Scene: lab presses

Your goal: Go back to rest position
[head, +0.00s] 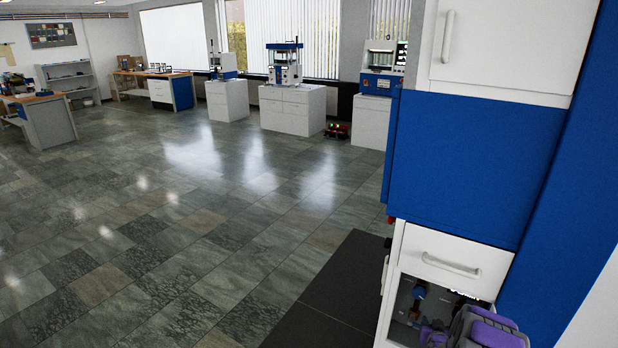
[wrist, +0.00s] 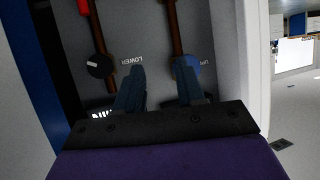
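My gripper (wrist: 160,72) is open in the wrist view, with a clear gap between its two dark blue fingers and nothing held. It points at a grey panel (wrist: 150,22) inside a white-framed recess. A black knob (wrist: 98,65) marked LOWER is left of the left finger. A blue round part (wrist: 187,63), seemingly a second knob beside a partly hidden label, lies behind the right fingertip; I cannot tell whether they touch. In the head view, my purple and grey wrist is at the lower right, before the recess under a white drawer (head: 452,262).
The tall white and blue cabinet (head: 455,165) fills the right side, close to my arm. A dark platform (head: 345,285) lies at its foot. Open tiled floor (head: 180,210) spreads to the left. Benches and a press on a white cabinet (head: 292,108) stand along the far wall.

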